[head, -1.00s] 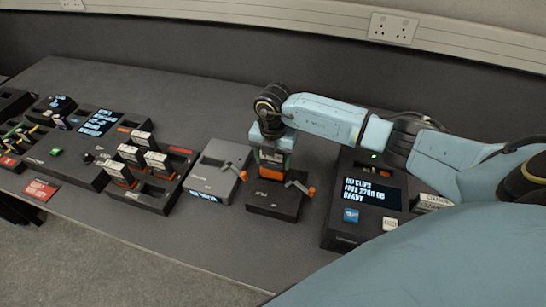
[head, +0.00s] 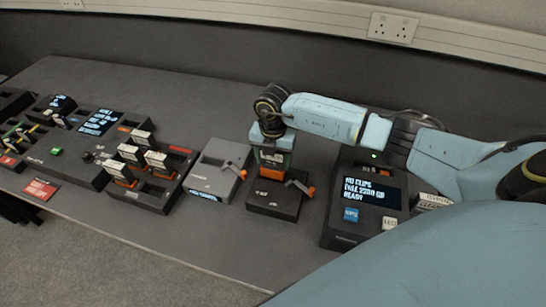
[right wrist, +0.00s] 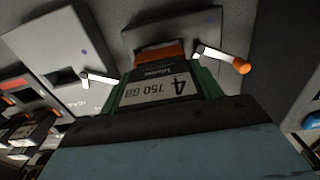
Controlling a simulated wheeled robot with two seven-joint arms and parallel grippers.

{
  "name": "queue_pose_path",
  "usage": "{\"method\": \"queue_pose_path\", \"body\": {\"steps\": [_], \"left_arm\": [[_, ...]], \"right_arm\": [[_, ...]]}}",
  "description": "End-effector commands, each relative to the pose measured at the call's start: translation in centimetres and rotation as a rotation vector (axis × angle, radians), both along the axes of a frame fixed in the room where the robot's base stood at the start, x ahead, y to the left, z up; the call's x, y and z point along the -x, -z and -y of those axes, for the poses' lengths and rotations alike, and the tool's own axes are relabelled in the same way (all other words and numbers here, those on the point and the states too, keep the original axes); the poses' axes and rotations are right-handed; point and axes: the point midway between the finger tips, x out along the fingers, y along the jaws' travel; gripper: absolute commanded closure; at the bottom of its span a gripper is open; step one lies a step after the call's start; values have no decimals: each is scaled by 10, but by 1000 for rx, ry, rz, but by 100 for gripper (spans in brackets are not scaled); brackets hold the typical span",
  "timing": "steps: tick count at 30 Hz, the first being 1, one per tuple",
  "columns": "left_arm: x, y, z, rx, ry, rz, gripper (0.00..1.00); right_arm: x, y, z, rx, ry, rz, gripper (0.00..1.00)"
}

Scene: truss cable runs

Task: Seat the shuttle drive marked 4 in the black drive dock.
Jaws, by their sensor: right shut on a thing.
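My right gripper (head: 271,155) is shut on the shuttle drive, upright over the black drive dock (head: 264,207). The drive's orange end (head: 270,172) points down at the dock. In the right wrist view the drive (right wrist: 157,88) shows a pale label reading 4 and 750 GB, between green-edged fingers. Its orange end meets the black dock (right wrist: 200,24) at the slot; I cannot tell how deep it sits. The dock's lever with an orange knob (right wrist: 241,66) stands beside the drive, swung out to the right. My left gripper is not in view.
A grey dock (head: 214,170) with its own orange-knobbed lever stands close on the left. Further left is a black rack (head: 155,200) with several upright drives. A black console (head: 345,228) with a lit screen stands on the right. The table behind the docks is clear.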

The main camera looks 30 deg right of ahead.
Motion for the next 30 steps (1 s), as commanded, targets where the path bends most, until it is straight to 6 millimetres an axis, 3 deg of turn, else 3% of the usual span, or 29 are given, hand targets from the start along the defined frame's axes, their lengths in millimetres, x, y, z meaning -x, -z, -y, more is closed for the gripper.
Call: {"method": "queue_pose_path", "body": {"steps": [30], "left_arm": [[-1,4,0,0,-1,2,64]], "right_arm": [[-1,7,0,-1,0,2,69]]}}
